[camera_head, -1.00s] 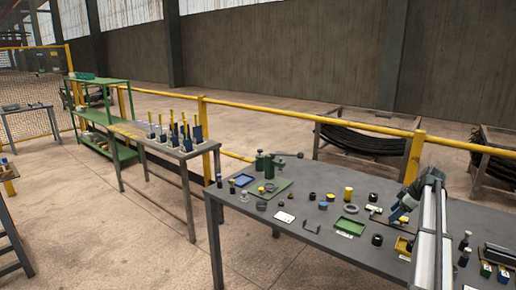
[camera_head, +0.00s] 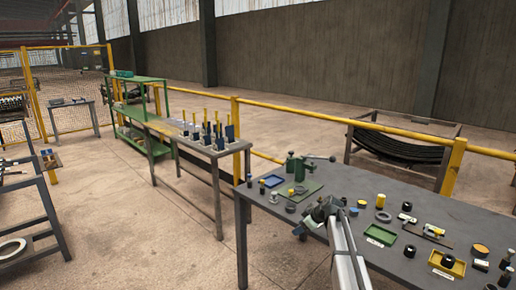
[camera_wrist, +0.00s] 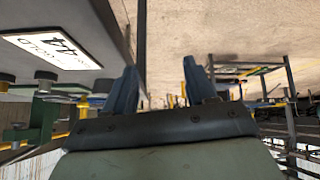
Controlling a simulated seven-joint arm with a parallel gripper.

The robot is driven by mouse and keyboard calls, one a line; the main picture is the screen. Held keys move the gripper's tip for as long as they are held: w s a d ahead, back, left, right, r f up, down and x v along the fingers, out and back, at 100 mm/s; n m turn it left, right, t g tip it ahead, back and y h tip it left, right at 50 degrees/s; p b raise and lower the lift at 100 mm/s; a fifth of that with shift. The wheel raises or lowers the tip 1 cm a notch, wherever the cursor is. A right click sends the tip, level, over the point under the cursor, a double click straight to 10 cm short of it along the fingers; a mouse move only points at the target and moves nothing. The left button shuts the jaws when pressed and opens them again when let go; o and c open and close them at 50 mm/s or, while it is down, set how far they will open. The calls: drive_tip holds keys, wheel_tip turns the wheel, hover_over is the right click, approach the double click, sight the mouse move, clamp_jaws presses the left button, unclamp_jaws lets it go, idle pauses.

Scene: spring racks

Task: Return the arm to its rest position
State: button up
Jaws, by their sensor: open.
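My gripper (camera_head: 316,218) is at the end of my grey arm, over or just off the front edge of the dark workbench (camera_head: 456,208) in the head view. In the wrist view, its two blue-grey fingers (camera_wrist: 161,88) stand apart with nothing between them. Floor and distant racks show beyond the fingers.
A side table (camera_head: 190,138) and green shelf (camera_head: 140,78) stand left. Open floor (camera_head: 120,215) lies in front.

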drive_tip(key=s+a+f+m+g+h, duration=0.25)
drive_tip(key=s+f+m+g, duration=0.35)
drive_tip(key=s+f, duration=2.3)
drive_tip(key=s+f+m+g+h, duration=0.1)
drive_tip(key=s+f, duration=0.3)
drive_tip(key=s, duration=0.8)
drive_tip(key=s+d+f+m+g+h, duration=0.1)
drive_tip(key=s+f+m+g, duration=0.1)
drive_tip(key=s, duration=1.1)
drive_tip(key=s+f+m+g+h, duration=0.1)
drive_tip(key=s+f, duration=0.4)
drive_tip(key=s, duration=0.7)
drive_tip(key=shift+s+d+f+m+g, duration=0.15)
drive_tip(key=shift+s+f+m+g, duration=0.15)
drive_tip(key=shift+m+g, duration=0.5)
